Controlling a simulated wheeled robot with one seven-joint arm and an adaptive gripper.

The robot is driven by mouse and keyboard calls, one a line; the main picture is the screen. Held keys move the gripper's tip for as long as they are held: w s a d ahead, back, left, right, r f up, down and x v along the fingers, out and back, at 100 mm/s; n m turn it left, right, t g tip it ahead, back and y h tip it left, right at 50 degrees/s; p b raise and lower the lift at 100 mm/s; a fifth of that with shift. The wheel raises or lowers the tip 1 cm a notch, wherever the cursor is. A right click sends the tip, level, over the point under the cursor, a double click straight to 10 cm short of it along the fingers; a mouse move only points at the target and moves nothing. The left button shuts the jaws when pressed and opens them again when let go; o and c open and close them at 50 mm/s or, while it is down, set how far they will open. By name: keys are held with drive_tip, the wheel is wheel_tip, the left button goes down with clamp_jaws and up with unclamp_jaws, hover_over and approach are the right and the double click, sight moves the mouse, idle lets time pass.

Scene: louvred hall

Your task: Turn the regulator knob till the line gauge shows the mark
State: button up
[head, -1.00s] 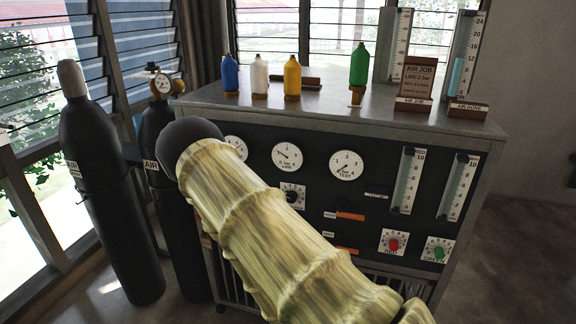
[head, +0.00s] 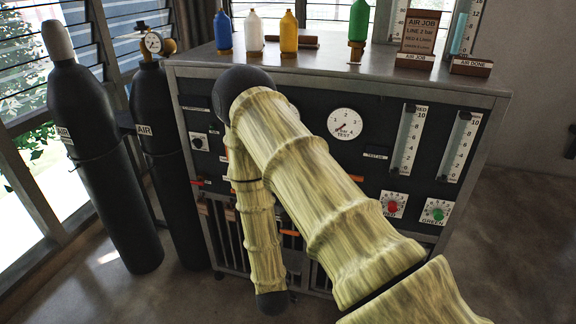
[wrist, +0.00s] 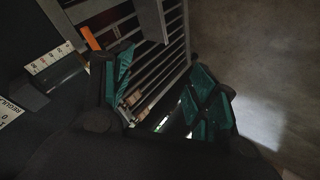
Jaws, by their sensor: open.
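The LINE gauge is hidden behind my arm in the head view. A dark knob on a white plate (head: 198,142) shows at the panel's left; I cannot read its label. In the wrist view a white plate (wrist: 10,112) with partly cut-off "REGULA..." lettering lies at the left edge; no knob is clear on it. My gripper (wrist: 163,85), with teal finger pads, is open and empty, to the right of that plate, facing the bench's slatted lower front. In the head view the gripper is hidden. The job board (head: 417,32) reads "LINE 2 bar".
The TEST gauge (head: 345,124), red knob (head: 393,205) and green knob (head: 437,211) sit on the panel right of my arm. Two AIR cylinders (head: 100,170) stand left of the bench. Coloured bottles (head: 289,33) stand on top. The floor at right is clear.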

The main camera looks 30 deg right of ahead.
drive_tip(key=w+a+m+t+b, duration=0.2)
drive_tip(key=w+a+m+b, duration=0.4)
drive_tip(key=m, duration=0.5)
drive_tip(key=w+d+r+m+t+h+b, duration=0.1)
drive_tip(key=w+d+r+m+t+b, duration=0.15)
drive_tip(key=w+r+m, duration=0.4)
drive_tip(key=w+d+r+m+t+h+b, duration=0.1)
drive_tip(key=w+d+r+m+b, duration=0.2)
drive_tip(key=m, duration=0.7)
drive_tip(key=w+d+r+m+g+h+b, duration=0.2)
drive_tip(key=d+r+m+h+b, duration=0.5)
drive_tip(key=d+r+m, duration=1.15)
drive_tip(key=w+f+m+p, duration=0.1)
drive_tip(key=w, duration=0.1)
drive_tip(key=w+d+m+p, duration=0.1)
drive_tip(key=w+d+f+m+p, duration=0.1)
drive_tip(key=w, duration=0.1)
drive_tip(key=shift+w+f+p, duration=0.3)
drive_tip(key=shift+f+p, duration=0.05)
drive_tip(key=shift+a+f+b, duration=0.1)
drive_tip(key=shift+f+b, duration=0.05)
drive_tip(key=shift+b, duration=0.15)
drive_tip(key=shift+w+d+b, duration=0.25)
drive_tip(key=shift+d+b, duration=0.1)
drive_tip(key=shift+b, duration=0.05)
clamp_jaws()
